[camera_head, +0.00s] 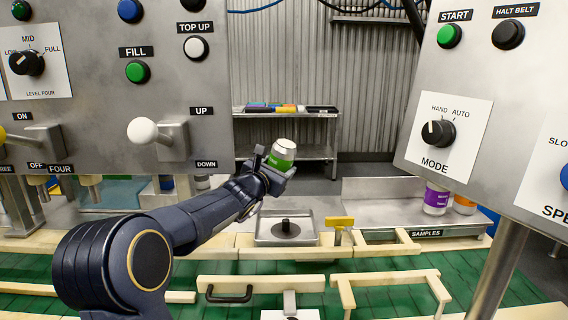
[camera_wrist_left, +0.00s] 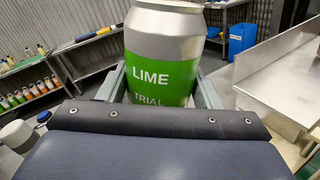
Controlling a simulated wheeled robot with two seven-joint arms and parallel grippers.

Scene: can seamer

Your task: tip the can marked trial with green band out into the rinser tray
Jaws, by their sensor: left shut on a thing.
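The can (camera_head: 281,161) is silver with a green band. In the left wrist view the can (camera_wrist_left: 160,70) reads LIME and TRIAL on that band. My left gripper (camera_head: 272,176) is shut on it, with one finger on each side. The can is in the air, silver end up, leaning slightly in the head view. A shallow square metal tray (camera_head: 262,236) with a dark round centre and short post lies below and apart from it; it looks like the rinser tray, but I see no label. My right gripper is not in view.
A metal samples tray (camera_head: 385,215) at the right holds a purple-banded can (camera_head: 436,198) and an orange-banded one (camera_head: 464,204). A yellow-topped lever (camera_head: 340,222) stands right of the square tray. Control panels (camera_head: 115,85) (camera_head: 490,120) flank the open middle.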

